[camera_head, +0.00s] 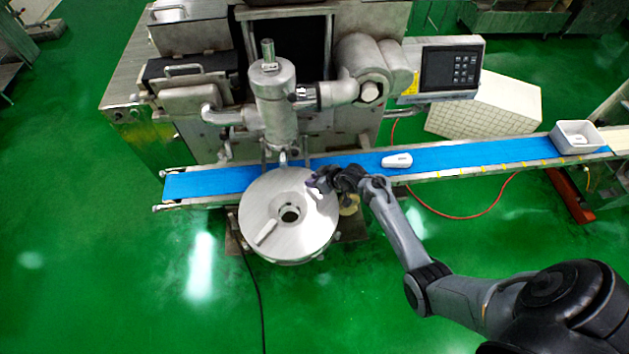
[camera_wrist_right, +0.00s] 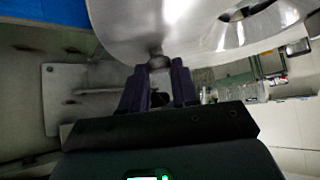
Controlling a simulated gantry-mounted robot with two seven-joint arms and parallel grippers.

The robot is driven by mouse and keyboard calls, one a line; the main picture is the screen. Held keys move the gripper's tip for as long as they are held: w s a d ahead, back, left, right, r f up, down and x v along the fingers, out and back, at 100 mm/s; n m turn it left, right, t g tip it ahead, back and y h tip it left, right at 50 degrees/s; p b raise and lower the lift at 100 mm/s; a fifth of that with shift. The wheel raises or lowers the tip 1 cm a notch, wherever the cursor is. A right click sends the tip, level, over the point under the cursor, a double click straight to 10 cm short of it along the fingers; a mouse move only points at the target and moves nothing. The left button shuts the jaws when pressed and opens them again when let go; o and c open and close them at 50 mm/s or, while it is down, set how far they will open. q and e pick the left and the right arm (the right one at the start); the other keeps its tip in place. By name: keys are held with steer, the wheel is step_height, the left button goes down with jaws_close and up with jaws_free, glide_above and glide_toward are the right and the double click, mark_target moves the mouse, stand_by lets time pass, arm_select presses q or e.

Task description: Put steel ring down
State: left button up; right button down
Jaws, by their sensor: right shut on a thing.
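The steel ring (camera_head: 262,207) is a broad, shiny disc with a round hole in its middle. It shows in the head view in front of the blue belt, below the machine's nozzle. My right gripper (camera_head: 320,183) is at the ring's upper right edge. In the wrist view the ring (camera_wrist_right: 150,25) fills the top, and the fingers of my right gripper (camera_wrist_right: 158,70) are shut on a small knob at its rim. I cannot tell whether the ring's underside touches a support. My left gripper is not in view.
The encrusting machine's steel nozzle (camera_head: 274,105) stands just behind the ring. A blue conveyor belt (camera_head: 450,158) runs behind it, carrying a small white piece (camera_head: 397,160). A white bin (camera_head: 577,137) is at the belt's right end. Green floor (camera_head: 150,280) is open in front.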

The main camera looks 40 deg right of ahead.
steer(key=shift+f, duration=0.5)
steer(key=c, duration=0.8)
jaws_free()
steer(key=shift+f, duration=0.1)
steer(key=shift+c, duration=0.2)
steer(key=shift+s, duration=0.1)
steer(key=p+v, duration=0.1)
steer(key=v, duration=0.9)
steer(key=s+a+r+g+h, duration=0.1)
steer(key=s+a+r, duration=0.3)
steer(key=s+a, duration=0.4)
steer(key=s+a+r+g, duration=0.4)
steer(key=s+a, duration=0.5)
steer(key=s, duration=0.5)
steer(key=shift+s+r+h+p, duration=0.3)
steer(key=shift+s+r+h, duration=0.05)
steer(key=shift+r+h, duration=0.1)
steer(key=shift+a, duration=0.15)
